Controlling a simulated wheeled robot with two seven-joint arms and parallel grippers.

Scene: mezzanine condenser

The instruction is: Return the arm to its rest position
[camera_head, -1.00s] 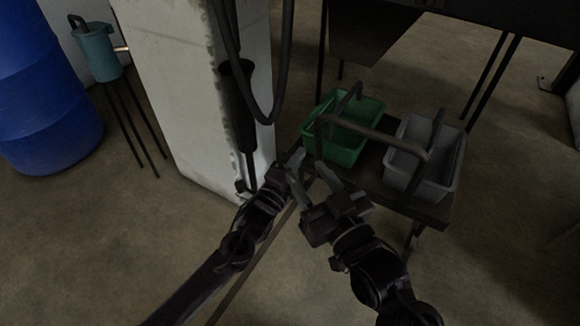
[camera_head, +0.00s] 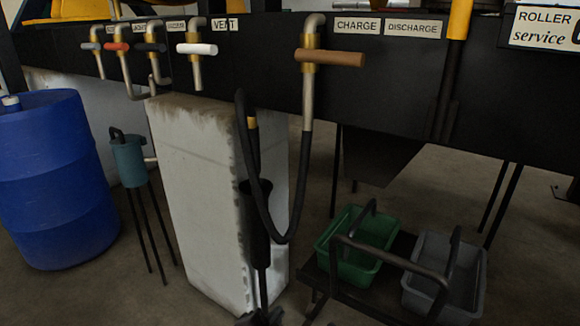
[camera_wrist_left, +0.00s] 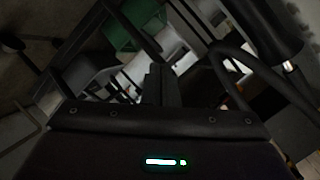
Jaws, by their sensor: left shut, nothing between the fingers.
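My left gripper (camera_head: 262,317) just enters the head view at the bottom edge, in front of the foot of the pale pillar. Only its dark tip shows there; the rest of the arm is below the frame. In the left wrist view its fingers (camera_wrist_left: 161,86) are together in the middle, with nothing held between them. My right gripper cannot be made out in the head view.
A green bin (camera_head: 332,262) and a grey bin (camera_head: 476,292) sit on a low dark stand at right. A black hose (camera_head: 303,185) hangs by the pillar (camera_head: 190,190). A blue drum (camera_head: 55,185) stands at left. Labelled valves line the dark beam (camera_head: 260,75) above.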

